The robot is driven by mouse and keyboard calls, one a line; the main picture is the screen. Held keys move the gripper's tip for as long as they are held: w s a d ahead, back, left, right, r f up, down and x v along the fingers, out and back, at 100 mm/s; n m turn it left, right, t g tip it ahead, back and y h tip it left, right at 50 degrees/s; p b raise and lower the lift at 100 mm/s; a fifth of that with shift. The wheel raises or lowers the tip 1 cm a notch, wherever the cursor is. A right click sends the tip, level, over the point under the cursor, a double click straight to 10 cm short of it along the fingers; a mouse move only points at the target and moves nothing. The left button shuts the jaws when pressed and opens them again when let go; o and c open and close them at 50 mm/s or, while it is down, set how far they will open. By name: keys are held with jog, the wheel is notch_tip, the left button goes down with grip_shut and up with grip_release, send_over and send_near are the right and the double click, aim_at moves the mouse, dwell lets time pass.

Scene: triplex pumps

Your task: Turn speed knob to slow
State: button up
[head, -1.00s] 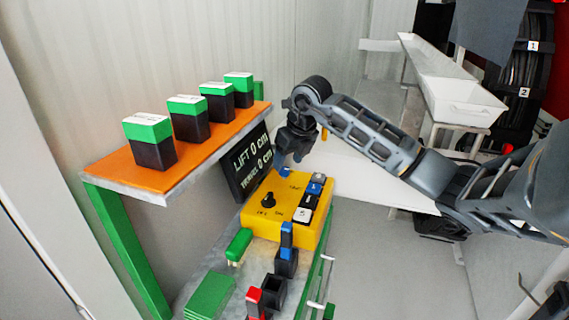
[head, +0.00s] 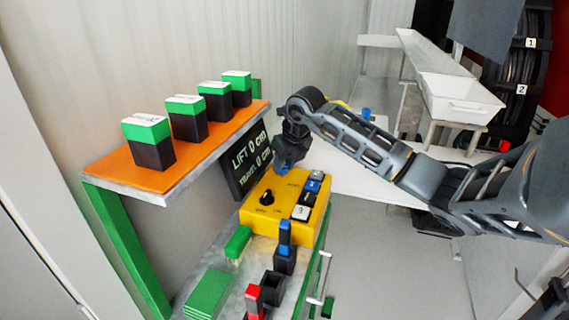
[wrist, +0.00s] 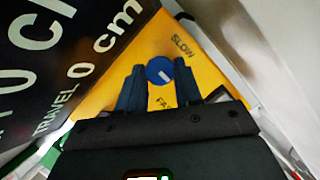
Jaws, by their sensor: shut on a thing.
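The speed knob is a blue round knob (wrist: 159,71) with a short white mark, on the yellow control box (head: 262,220). In the wrist view, the label SLOW sits up and right of it, and FAST sits below it, partly hidden by my gripper. The white mark is on the knob's right part; its exact setting is hard to tell. My gripper (head: 284,166) points down at the far end of the box. Its two dark fingers stand on either side of the knob, shut on it. In the head view the gripper mostly hides the knob.
A black display (head: 250,160) reading LIFT 0 cm and TRAVEL 0 cm stands close left of my gripper. A black knob (head: 266,197) and several buttons share the box. An orange shelf (head: 185,158) holds green-and-black blocks. Blue and red levers stand nearer.

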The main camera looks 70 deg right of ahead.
jog(key=c, duration=0.3)
jog(key=shift+f+n+b, duration=0.15)
jog(key=shift+n+b, duration=0.15)
jog(key=shift+b, duration=0.2)
jog(key=n+b, duration=0.1)
jog(key=b, duration=0.1)
jog(key=n+y+b, duration=0.1)
jog(key=b, duration=0.1)
jog(key=shift+d+f+n, duration=0.2)
jog(key=shift+n, duration=0.1)
jog(key=n+y+b, duration=0.1)
jog(key=n+b, duration=0.1)
jog(key=b, duration=0.1)
jog(key=n+y+b, duration=0.1)
jog(key=n+b, duration=0.2)
jog(key=b, duration=0.1)
jog(key=shift+d, duration=0.2)
jog(key=n+y+b, duration=0.1)
jog(key=n+b, duration=0.3)
jog(key=n, duration=0.1)
jog(key=shift+w+d+r+y, duration=0.1)
jog(key=shift+r+y, duration=0.05)
jog(key=shift+y, duration=0.25)
jog(key=n+b, duration=0.1)
jog(key=n, duration=0.1)
jog(key=n+g+y+b, duration=0.1)
jog(key=n, duration=0.1)
jog(key=shift+w+d+r+n+g+b, duration=0.1)
jog(key=shift+d+r+n+g+b, duration=0.1)
jog(key=shift+n+g+b, duration=0.15)
